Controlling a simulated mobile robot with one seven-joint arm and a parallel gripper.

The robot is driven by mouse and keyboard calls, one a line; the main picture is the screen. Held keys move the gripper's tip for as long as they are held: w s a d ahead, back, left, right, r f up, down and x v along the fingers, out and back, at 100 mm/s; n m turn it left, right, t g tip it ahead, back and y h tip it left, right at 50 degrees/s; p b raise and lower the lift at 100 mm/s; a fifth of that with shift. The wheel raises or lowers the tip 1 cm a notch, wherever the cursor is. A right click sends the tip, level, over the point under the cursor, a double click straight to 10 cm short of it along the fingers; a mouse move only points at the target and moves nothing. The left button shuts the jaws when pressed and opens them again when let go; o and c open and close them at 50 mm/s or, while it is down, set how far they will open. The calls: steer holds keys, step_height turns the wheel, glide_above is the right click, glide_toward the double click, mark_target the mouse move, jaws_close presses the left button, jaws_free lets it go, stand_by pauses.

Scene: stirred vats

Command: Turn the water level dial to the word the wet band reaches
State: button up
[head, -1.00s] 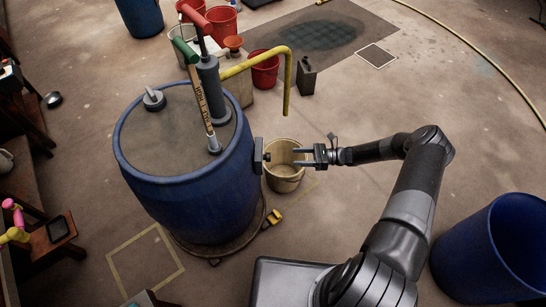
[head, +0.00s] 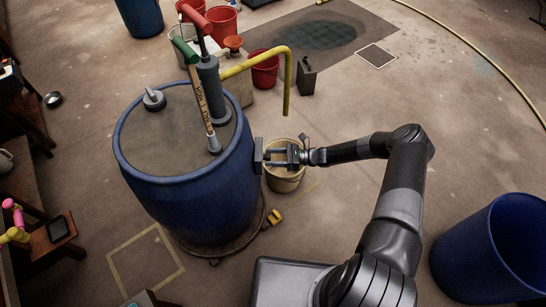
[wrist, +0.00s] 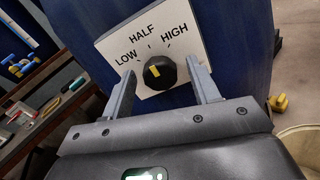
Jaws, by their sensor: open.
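The dial (wrist: 161,73) is a black knob with a yellow mark, on a white plate (wrist: 108,48) reading LOW, HALF and HIGH. The yellow mark points up and slightly left, roughly toward the HALF side; its exact setting is hard to tell. The plate is on the side of the blue vat (head: 190,205). My gripper (wrist: 162,78) is open, one finger on each side of the knob, with gaps showing. In the head view my gripper (head: 268,156) is at the vat's right side. A wooden stick (head: 203,100) with a green handle stands on the vat, lettered; its wet band is unclear.
A beige bucket (head: 285,182) stands below my gripper. A grey pump (head: 212,90) with a yellow pipe (head: 288,85) rises from the vat. An open blue barrel (head: 490,245) stands at right. The floor between is largely clear.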

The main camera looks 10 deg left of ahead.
steer(key=shift+c, duration=0.3)
steer(key=c, duration=0.9)
steer(key=shift+n, duration=0.3)
steer(key=n, duration=0.9)
steer(key=shift+d+n, duration=0.1)
steer(key=shift+n, duration=0.2)
steer(key=o, duration=1)
steer(key=shift+c, duration=0.2)
